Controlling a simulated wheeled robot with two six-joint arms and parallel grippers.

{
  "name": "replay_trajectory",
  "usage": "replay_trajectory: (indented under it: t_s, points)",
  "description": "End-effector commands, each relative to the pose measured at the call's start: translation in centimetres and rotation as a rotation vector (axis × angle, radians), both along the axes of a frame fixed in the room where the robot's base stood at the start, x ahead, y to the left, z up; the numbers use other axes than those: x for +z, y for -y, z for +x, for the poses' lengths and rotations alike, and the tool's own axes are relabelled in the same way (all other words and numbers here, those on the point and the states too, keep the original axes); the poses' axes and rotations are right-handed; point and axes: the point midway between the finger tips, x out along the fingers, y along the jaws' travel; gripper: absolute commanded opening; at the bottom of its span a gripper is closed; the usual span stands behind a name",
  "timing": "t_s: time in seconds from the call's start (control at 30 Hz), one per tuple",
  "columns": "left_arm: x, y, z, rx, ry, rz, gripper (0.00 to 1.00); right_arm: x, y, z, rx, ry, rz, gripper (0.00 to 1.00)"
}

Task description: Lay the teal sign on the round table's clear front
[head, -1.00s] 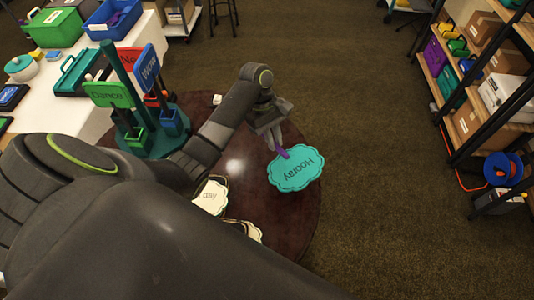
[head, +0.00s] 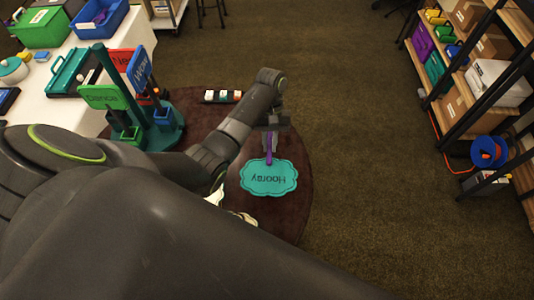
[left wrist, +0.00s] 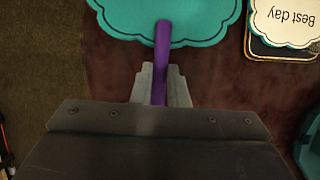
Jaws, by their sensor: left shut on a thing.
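The teal sign (head: 268,183) is a scalloped plate reading "Hooray" on a purple stick. My left gripper (head: 270,143) is shut on the stick, and the plate extends toward the picture's bottom. In the left wrist view, the grey fingers (left wrist: 161,88) clasp the stick below the teal plate (left wrist: 195,18). The sign is over the right part of the dark red round table (head: 194,125); I cannot tell whether it touches the top. My arm hides much of the table's middle and front. My right gripper is not in view.
A cream "Best day" sign (left wrist: 285,22) lies on the table beside the teal one. A green stand (head: 160,132) with upright signs is at the table's left. A small tray of blocks (head: 222,97) is at its back. Shelving (head: 470,90) stands right across clear carpet.

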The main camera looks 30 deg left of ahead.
Motion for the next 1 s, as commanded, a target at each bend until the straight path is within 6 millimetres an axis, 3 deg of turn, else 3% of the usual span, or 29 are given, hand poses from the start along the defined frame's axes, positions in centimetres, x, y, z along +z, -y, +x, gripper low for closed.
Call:
replay_trajectory:
  t_s: [0.03,0.27,0.63,0.97,1.0]
  points:
    - [-1.4,0.0,0.0,0.000,0.000,0.000,0.00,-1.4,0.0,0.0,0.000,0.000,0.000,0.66]
    - [-4.1,0.0,0.0,0.001,0.001,0.000,0.00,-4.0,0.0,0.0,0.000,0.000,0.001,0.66]
    - [-7.9,0.0,0.0,0.002,-0.001,-0.001,0.00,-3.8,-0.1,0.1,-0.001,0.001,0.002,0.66]
    - [-8.4,0.0,0.0,0.001,0.001,0.000,0.00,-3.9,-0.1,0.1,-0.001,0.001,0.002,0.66]
    - [-8.4,0.0,0.0,0.001,0.001,0.000,0.15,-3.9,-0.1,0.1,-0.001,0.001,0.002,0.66]
